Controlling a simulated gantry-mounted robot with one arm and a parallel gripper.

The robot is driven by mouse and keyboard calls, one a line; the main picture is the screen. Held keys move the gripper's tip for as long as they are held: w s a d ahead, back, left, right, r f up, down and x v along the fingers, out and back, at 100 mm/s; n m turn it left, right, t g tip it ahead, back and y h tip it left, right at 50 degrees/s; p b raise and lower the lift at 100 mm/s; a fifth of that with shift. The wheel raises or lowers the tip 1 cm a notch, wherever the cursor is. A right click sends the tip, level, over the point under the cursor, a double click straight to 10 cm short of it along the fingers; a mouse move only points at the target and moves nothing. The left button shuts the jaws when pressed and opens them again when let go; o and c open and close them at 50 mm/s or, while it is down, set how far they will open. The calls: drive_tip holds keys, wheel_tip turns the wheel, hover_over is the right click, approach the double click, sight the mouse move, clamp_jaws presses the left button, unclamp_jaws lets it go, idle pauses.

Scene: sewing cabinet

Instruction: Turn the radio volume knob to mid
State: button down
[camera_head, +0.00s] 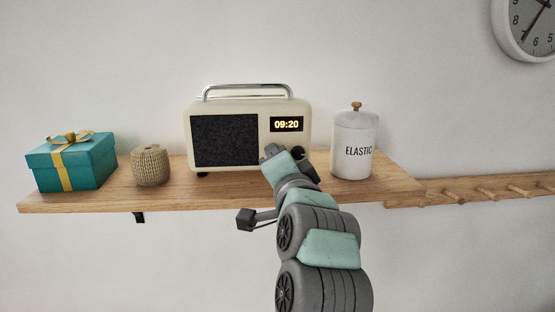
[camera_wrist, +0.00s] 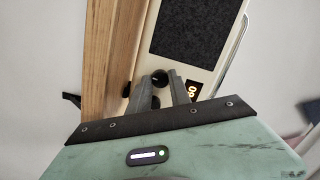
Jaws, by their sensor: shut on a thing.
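The cream radio (camera_head: 250,103) stands on the wooden shelf, with a dark speaker panel and a display reading 09:20. My gripper (camera_head: 270,152) is at the lower right of the radio's front, below the display. In the wrist view the radio (camera_wrist: 233,35) appears turned on its side. There my gripper (camera_wrist: 161,78) has a finger on each side of a dark round knob (camera_wrist: 160,78) and is shut on it. A second dark round part (camera_wrist: 155,102) shows between the fingers, closer to the palm. I cannot tell which is the volume knob, or its setting.
A white ELASTIC canister (camera_head: 354,130) stands close to the right of the radio. A twine ball (camera_head: 150,165) and a teal gift box (camera_head: 88,163) are to the left. The shelf (camera_head: 110,197) ends near a peg rail (camera_head: 460,188).

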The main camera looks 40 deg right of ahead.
drive_tip(key=c, duration=1.2)
unclamp_jaws()
drive_tip(key=shift+b+v, duration=3.75)
drive_tip(key=shift+v, duration=1.6)
